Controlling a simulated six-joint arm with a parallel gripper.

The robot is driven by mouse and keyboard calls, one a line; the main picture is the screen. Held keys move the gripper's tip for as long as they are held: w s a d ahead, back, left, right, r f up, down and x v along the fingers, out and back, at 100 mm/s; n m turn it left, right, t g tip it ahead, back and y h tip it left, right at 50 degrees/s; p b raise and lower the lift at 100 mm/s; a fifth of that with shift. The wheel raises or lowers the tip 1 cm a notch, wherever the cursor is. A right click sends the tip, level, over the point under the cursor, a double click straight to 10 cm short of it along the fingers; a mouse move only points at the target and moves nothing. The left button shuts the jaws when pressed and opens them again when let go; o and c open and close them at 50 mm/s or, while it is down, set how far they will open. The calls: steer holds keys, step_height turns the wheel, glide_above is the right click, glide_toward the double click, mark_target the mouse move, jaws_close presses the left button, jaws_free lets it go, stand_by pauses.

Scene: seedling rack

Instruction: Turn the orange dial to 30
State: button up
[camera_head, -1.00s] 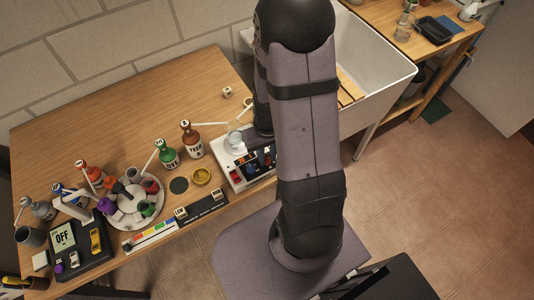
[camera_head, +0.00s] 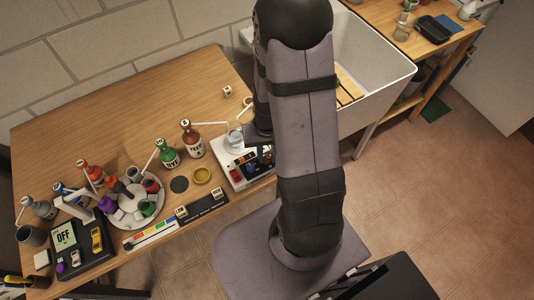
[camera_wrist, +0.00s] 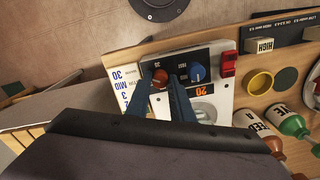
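The orange dial (camera_wrist: 159,78) is on the dark panel of a white device (camera_wrist: 226,101), left of a blue dial (camera_wrist: 197,73) in the wrist view. My gripper (camera_wrist: 160,76) points down at the panel, with one finger on each side of the orange dial. The fingers look open around it, and I cannot tell whether they touch it. A small display (camera_wrist: 201,91) shows orange digits, upside down, that look like 20. In the head view the white device (camera_head: 232,177) is partly hidden behind my arm, and so are the fingertips and the orange dial.
A red switch (camera_wrist: 229,63) is at the device's edge. A glass beaker (camera_head: 234,132) stands on it. Brown (camera_head: 192,142) and green bottles (camera_head: 167,156) stand to its left, with a yellow dish (camera_head: 202,175) nearby. The sink (camera_head: 385,75) is behind right.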

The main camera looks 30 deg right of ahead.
mark_target(267, 157)
steer(key=o, duration=0.4)
steer(key=shift+c, duration=0.2)
steer(key=shift+r+b, duration=0.55)
steer(key=shift+r, duration=3.15)
steer(key=s+a+n+g, duration=0.1)
steer(key=s+a+g, duration=0.1)
steer(key=s, duration=0.4)
steer(key=a+r+n+t, duration=0.2)
steer(key=a+r+n, duration=0.1)
steer(key=a, duration=0.3)
steer(key=shift+r, duration=0.85)
